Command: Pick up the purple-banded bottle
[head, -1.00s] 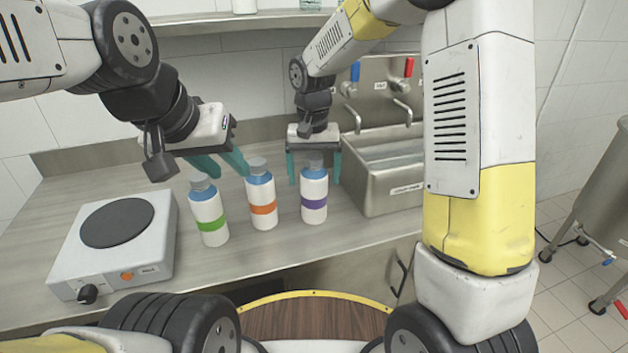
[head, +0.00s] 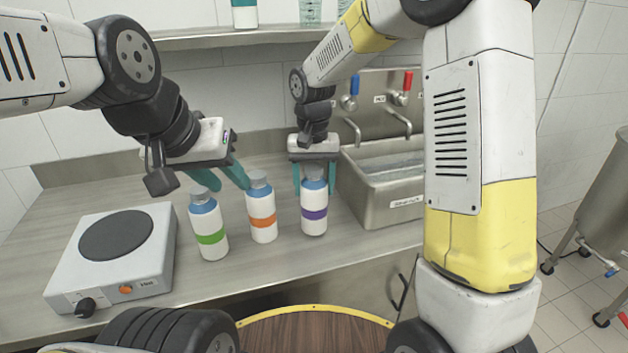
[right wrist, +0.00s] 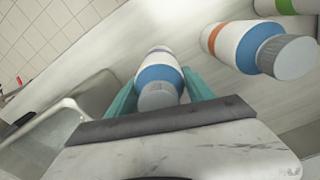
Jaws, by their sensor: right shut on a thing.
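The purple-banded bottle (head: 314,214), white with a blue shoulder and grey cap, stands upright on the counter, rightmost of three bottles. My right gripper (head: 315,186) is shut on it from behind, with one teal finger on each side of its upper part. In the right wrist view the same bottle (right wrist: 158,78) sits between the two fingers (right wrist: 160,95). My left gripper (head: 222,180) is open, its teal fingers spread apart above and behind the green-banded bottle (head: 210,238) and the orange-banded bottle (head: 262,220). Nothing shows between the left fingers.
The orange-banded bottle stands close left of the purple-banded one. A hot plate (head: 70,268) is at the counter's left. A steel sink (head: 385,205) with taps is just right of the purple-banded bottle. A shelf (head: 200,40) runs above. The counter's front strip is clear.

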